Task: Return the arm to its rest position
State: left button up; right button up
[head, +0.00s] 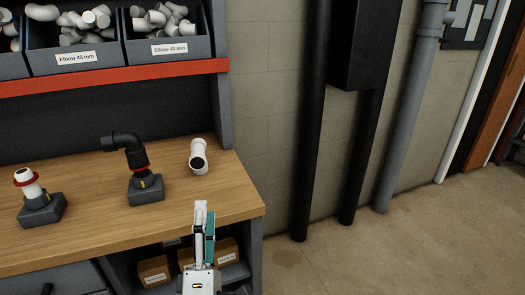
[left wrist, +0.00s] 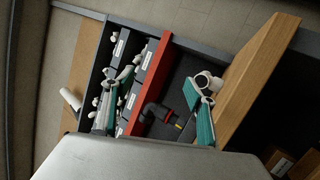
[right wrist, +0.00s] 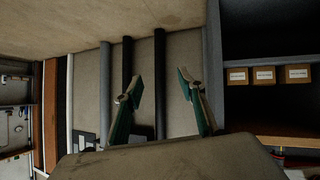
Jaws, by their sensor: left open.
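My left gripper (head: 205,232) is in front of the bench's right front corner in the head view, seen nearly edge-on with nothing in it. In the left wrist view its fingers (left wrist: 161,78) are spread apart and empty, with the bench and shelf beyond. My right gripper is not visible in the head view. In the right wrist view its two fingers (right wrist: 158,76) stand apart and empty, facing the wall with pipes.
On the wooden bench (head: 90,225) stand a black elbow assembly (head: 130,150), a white fitting with a red ring (head: 29,183) and a loose white fitting (head: 198,158). Bins of elbows (head: 85,55) sit above. Dark pipes (head: 311,130) run along the wall; the floor at right is clear.

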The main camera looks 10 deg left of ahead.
pick_arm(q)
jog(key=s+d+f+m+g+h, duration=0.25)
jog(key=f+m+h, duration=0.25)
jog(key=f+m, duration=0.4)
jog(key=s+d+f+m+g+h, duration=0.25)
jog(key=d+f+m+h, duration=0.2)
jog(key=f+m, duration=0.35)
jog(key=s+a+f+m+g, duration=0.2)
jog(key=s+f+m+g, duration=0.2)
jog(key=f, duration=0.5)
jog(key=s+a+f+m+g, duration=0.3)
jog(key=s+f+m, duration=0.1)
jog(key=s+f, duration=0.3)
notch_tip(320, 180, down, 3)
jog(key=shift+r+m+g+y+p, duration=0.1)
jog(key=shift+m+g+y+p, duration=0.25)
jog(key=shift+m+g, duration=0.05)
pick_arm(e)
jog(key=s+f, duration=0.1)
jog(key=s+a+f, duration=0.1)
jog(key=shift+s+f+g, duration=0.3)
jog(key=shift+g, duration=0.1)
